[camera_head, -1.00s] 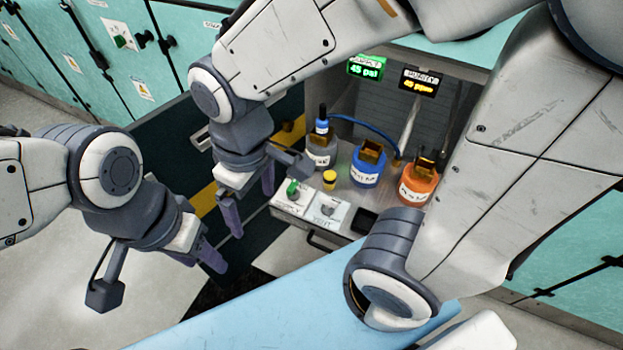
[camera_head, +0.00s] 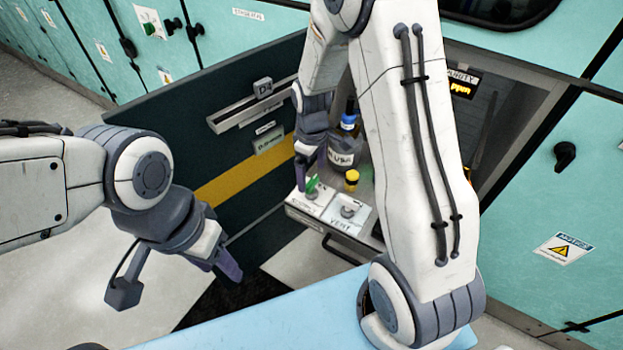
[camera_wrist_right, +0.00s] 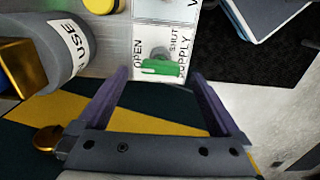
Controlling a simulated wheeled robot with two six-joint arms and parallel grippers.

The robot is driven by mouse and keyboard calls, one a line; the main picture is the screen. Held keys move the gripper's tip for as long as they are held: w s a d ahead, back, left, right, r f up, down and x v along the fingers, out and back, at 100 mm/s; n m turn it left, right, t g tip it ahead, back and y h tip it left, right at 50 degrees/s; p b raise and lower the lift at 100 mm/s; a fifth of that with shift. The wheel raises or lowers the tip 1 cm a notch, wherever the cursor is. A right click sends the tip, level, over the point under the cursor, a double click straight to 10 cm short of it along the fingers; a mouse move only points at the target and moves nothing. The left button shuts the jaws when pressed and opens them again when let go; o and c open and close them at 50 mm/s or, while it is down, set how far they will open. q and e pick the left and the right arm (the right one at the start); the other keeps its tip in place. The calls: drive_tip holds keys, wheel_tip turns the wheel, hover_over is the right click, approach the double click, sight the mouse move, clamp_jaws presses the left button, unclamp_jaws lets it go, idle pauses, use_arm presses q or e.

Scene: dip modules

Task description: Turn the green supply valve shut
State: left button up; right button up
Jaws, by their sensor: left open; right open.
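The green supply valve (camera_head: 312,186) is a small green handle on a white plate marked SUPPLY, at the front left of the open cabinet's shelf. In the right wrist view the green handle (camera_wrist_right: 162,69) lies crosswise, between the words OPEN and SHUT. My right gripper (camera_head: 304,176) is open just above the valve. Its two fingertips (camera_wrist_right: 160,76) stand on either side of the handle, apart from it as far as I can see. My left gripper (camera_head: 232,268) is open and empty, low at the left, away from the valve.
The VENT plate with a grey knob (camera_head: 349,211) sits right beside the supply plate. A yellow-capped thing (camera_head: 351,179) and a grey bottle (camera_head: 342,150) stand close behind. The open dark door (camera_head: 180,140) is at the left. My right arm hides much of the cabinet.

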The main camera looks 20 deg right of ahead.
sight(311, 188)
drive_tip(key=shift+f, duration=1.5)
drive_tip(key=c, duration=1.4)
